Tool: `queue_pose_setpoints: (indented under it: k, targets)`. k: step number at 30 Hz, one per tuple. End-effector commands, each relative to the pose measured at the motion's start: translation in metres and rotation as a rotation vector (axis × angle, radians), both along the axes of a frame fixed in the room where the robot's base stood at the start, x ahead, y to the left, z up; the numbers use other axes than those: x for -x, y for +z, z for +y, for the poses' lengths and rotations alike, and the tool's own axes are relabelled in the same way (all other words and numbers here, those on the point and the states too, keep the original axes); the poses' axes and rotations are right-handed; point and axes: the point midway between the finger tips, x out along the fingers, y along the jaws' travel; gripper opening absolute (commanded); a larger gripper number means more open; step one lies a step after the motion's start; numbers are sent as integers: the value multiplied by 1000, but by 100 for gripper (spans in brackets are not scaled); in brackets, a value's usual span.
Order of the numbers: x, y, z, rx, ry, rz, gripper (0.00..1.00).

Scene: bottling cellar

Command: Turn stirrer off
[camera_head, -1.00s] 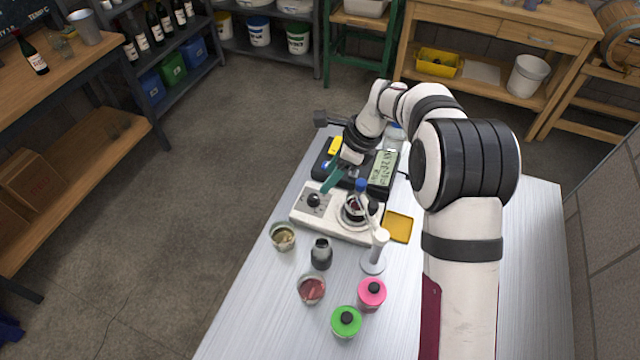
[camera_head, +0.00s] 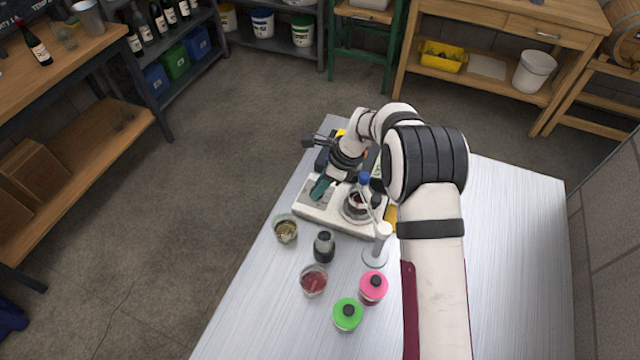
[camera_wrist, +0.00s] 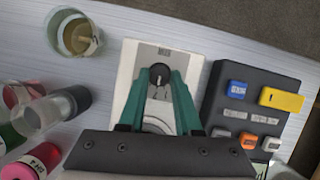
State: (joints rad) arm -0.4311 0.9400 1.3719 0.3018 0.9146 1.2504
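The stirrer (camera_head: 352,227) is a low white box on the table, with a round plate carrying a vessel with dark red liquid (camera_head: 359,205). Its black knob (camera_wrist: 160,75), with a pale pointer mark, shows in the wrist view; in the head view my gripper hides it. My gripper (camera_head: 320,187) hangs over the stirrer's left part. In the wrist view its green fingers (camera_wrist: 161,80) appear apart, one on each side of the knob. I cannot tell whether they touch it or how high they are above it.
A dark device with blue, yellow and orange buttons (camera_wrist: 250,110) stands beside the stirrer. The table's right side is clear.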

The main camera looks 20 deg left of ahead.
Motion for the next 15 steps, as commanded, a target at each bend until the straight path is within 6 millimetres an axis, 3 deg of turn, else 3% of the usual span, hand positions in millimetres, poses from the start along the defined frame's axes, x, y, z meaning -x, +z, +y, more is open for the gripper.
queue_pose_setpoints:
  k: [1, 3, 15]
  targets:
    - [0, 0, 0, 0, 0, -1, 13]
    - [0, 0, 0, 0, 1, -1, 0]
    - [-1, 1, 0, 0, 32, -2, 0]
